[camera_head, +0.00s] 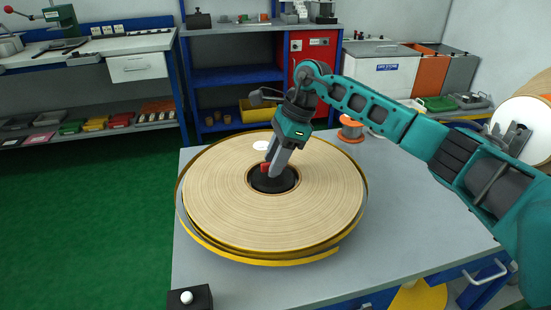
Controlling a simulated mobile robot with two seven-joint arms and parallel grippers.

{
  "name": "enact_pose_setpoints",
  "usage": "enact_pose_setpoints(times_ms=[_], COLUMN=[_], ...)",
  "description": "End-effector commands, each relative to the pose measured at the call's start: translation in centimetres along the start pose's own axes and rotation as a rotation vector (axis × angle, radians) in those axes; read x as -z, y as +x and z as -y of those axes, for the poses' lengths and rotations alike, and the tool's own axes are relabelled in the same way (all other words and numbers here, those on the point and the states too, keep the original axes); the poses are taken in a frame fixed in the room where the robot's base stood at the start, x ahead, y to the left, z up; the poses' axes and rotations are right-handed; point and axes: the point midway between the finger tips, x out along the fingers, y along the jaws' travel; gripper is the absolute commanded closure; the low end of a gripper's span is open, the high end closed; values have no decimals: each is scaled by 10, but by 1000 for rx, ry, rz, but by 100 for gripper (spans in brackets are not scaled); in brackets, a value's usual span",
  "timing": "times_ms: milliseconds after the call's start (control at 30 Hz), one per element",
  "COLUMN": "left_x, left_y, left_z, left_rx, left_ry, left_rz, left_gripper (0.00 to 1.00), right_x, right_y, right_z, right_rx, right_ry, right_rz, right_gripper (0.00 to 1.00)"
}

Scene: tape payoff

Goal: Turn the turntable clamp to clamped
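The turntable carries a wide tan tape roll (225,200) with a yellow rim (260,259) on the grey table. At its centre is a black hub (273,183) with a red clamp part (265,168) on top. My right gripper (274,172) points down at the hub, its fingers at the red part. The fingers overlap in this view, so I cannot tell whether they are closed on it. The far side of the clamp is hidden behind the fingers. My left gripper is not in view.
A black box with a white knob (187,297) sits at the table's near left corner. An orange spool (351,130) stands behind the roll. Another large roll (525,125) is at the right. The grey table (420,230) is clear right of the turntable.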

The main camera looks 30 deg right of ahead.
Motion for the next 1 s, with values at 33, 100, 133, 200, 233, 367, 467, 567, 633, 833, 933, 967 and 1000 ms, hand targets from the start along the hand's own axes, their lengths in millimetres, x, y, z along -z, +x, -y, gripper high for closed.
enact_pose_setpoints(times_ms=[33, 100, 133, 200, 233, 367, 467, 567, 633, 833, 933, 967, 1000], left_x=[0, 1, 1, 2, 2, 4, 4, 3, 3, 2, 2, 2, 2], left_y=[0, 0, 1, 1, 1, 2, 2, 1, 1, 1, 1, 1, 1], left_z=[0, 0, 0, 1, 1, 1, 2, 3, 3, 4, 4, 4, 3], left_rx=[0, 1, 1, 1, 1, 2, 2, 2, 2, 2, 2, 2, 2], left_ry=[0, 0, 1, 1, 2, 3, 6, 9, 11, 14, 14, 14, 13], left_rz=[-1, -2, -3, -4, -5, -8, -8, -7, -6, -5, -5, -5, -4], left_gripper=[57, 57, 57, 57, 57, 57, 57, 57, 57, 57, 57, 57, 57], right_x=[0, 0, 0, 0, 0, 0, 0, 0, 0, 0, 0, 0, 0], right_y=[1, 2, 2, 2, 2, 2, 1, 1, 1, 1, 1, 1, 1], right_z=[0, 0, 0, 0, 0, 0, 0, 0, 0, 0, 0, 0, 0], right_rx=[0, 1, 1, 0, 0, 0, 0, 0, 0, 0, 0, 1, 2], right_ry=[0, 0, 0, 0, 0, 0, 0, 0, 0, 0, 0, 1, 4], right_rz=[0, 0, 0, 0, 0, 0, 1, 1, 1, 1, 1, 1, 1], right_gripper=[62, 62, 62, 62, 62, 70, 80, 89, 96, 100, 100, 100, 100])
